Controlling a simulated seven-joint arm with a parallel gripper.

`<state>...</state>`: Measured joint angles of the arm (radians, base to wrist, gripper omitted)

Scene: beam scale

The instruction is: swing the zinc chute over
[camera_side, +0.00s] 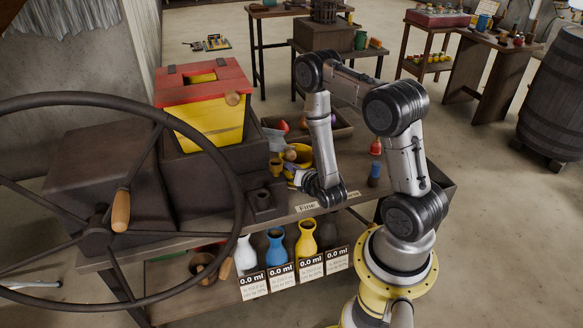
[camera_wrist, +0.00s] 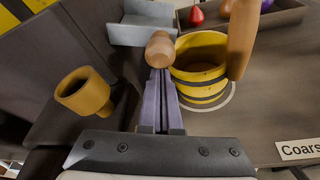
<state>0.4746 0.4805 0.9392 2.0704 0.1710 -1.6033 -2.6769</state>
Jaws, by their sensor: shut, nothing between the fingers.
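The zinc chute is a pale grey metal trough (camera_wrist: 140,30) at the top of the wrist view. In the side view it shows as a small grey piece (camera_side: 273,138) beside the yellow-fronted hopper. A round wooden knob (camera_wrist: 160,48) stands just in front of the chute; I cannot tell whether it is fixed to it. My gripper (camera_wrist: 157,75) is shut, with its fingertips at or just below the knob and nothing between them. In the side view my gripper (camera_side: 291,174) is low over the bench, beside the yellow bucket.
The yellow bucket (camera_wrist: 203,85) with black bands and a wooden handle (camera_wrist: 241,38) is close right of my fingers. An ochre cup (camera_wrist: 86,92) is to their left. A large dark wheel (camera_side: 100,98) fills the side view's left. Several vases, including a yellow one (camera_side: 306,240), stand below.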

